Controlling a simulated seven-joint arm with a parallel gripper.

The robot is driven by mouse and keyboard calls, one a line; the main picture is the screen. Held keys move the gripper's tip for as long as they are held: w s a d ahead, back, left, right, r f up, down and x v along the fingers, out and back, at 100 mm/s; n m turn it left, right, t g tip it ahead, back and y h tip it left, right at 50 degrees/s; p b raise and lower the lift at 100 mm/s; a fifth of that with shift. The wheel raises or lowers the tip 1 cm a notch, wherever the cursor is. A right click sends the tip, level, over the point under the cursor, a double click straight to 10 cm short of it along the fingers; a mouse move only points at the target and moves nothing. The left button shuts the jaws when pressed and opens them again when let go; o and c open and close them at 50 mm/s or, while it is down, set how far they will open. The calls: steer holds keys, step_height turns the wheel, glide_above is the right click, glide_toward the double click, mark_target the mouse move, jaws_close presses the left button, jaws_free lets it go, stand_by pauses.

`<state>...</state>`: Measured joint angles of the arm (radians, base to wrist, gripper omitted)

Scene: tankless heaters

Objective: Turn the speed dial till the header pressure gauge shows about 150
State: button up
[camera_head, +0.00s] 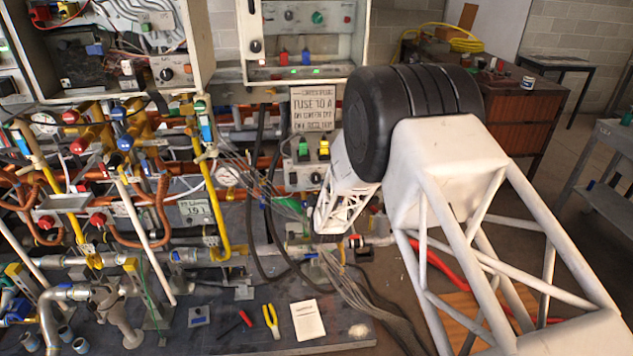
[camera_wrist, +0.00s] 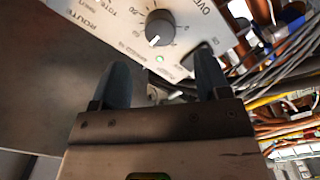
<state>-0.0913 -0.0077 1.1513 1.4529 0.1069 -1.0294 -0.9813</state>
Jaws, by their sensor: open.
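A round dark dial with a white pointer mark (camera_wrist: 158,28) sits on a light panel (camera_wrist: 105,22) in the wrist view. The panel's lettering is only partly readable, so I cannot confirm that this is the speed dial. My gripper (camera_wrist: 163,68) is open, its two dark fingers apart below the dial and not around it. My arm hides the gripper there.
A grey box with green and yellow switches and a dark knob (camera_head: 316,179) stands left of my arm. Copper and yellow pipes crowd the left. Cables (camera_wrist: 290,65) run right of the panel. Pliers (camera_head: 271,319) and a paper pad (camera_head: 308,320) lie on the bench front.

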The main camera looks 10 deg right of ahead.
mark_target(316, 180)
steer(key=shift+w, duration=0.1)
stand_by(0.3)
steer(key=shift+w, duration=3.8)
steer(key=c, duration=0.9)
